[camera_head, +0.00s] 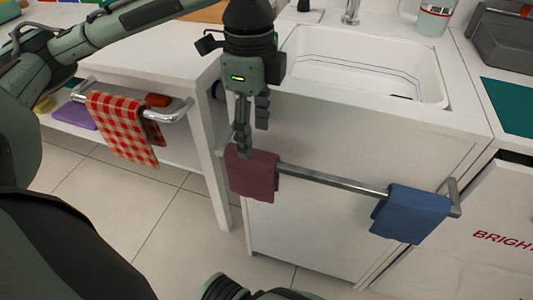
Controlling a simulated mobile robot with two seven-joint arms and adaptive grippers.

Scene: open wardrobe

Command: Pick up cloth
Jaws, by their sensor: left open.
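A maroon cloth (252,176) hangs over the left end of a metal rail on the front of the white sink cabinet. A blue cloth (411,213) hangs at the rail's right end. A red checkered cloth (122,128) hangs on another rail at the left. My left gripper (249,135) points down just above the maroon cloth. It is open and holds nothing. Its fingertips overlap the cloth's top edge in the picture, and I cannot tell whether they touch it.
The metal rail (335,183) sticks out from the cabinet front. A white sink (365,65) with a tap (351,12) is set in the counter above. A white shelf unit stands at the left, with a purple item (75,115) on it. The tiled floor (160,215) at lower left is clear.

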